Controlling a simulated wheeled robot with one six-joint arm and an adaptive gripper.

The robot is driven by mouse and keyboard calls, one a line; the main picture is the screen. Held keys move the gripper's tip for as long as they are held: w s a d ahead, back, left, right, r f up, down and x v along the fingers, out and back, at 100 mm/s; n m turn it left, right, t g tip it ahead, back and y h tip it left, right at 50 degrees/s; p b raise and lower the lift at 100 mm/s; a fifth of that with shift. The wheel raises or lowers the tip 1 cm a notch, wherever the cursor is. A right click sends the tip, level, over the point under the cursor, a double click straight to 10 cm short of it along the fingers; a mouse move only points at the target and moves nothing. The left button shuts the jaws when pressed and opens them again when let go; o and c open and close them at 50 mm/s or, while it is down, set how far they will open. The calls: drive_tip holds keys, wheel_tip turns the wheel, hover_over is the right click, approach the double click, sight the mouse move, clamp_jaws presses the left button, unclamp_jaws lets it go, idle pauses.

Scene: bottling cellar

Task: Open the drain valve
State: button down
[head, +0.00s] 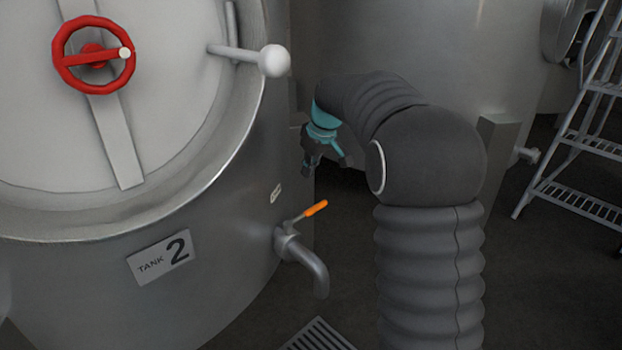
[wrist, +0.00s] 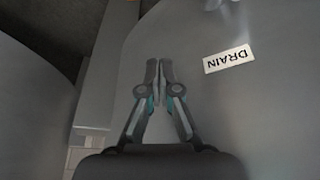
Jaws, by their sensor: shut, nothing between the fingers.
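The drain valve (head: 312,268) is a grey, downward-bent spout low on the side of tank 2 in the head view. Its lever has an orange grip (head: 316,208) that points up and to the right. A small label (head: 276,193) sits on the tank just above the valve; in the wrist view the label (wrist: 229,58) reads DRAIN, upside down. My gripper (wrist: 159,66) is shut and empty, beside the label in the wrist view. In the head view it is above the lever and apart from it. An orange bit shows at the wrist view's top edge.
Tank 2's door has a red handwheel (head: 94,55) and a handle with a white ball (head: 273,60) that juts out above the valve. A floor grate (head: 318,336) lies below the spout. A metal ladder (head: 580,140) stands at the right.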

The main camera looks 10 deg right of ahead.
sight(307, 214)
wheel_tip(307, 214, down, 9)
drive_tip(key=b, duration=0.1)
drive_tip(key=shift+s+d+b, duration=0.25)
drive_tip(key=shift+s+b, duration=0.15)
drive_tip(key=shift+s, duration=0.05)
drive_tip(key=shift+d+r, duration=0.15)
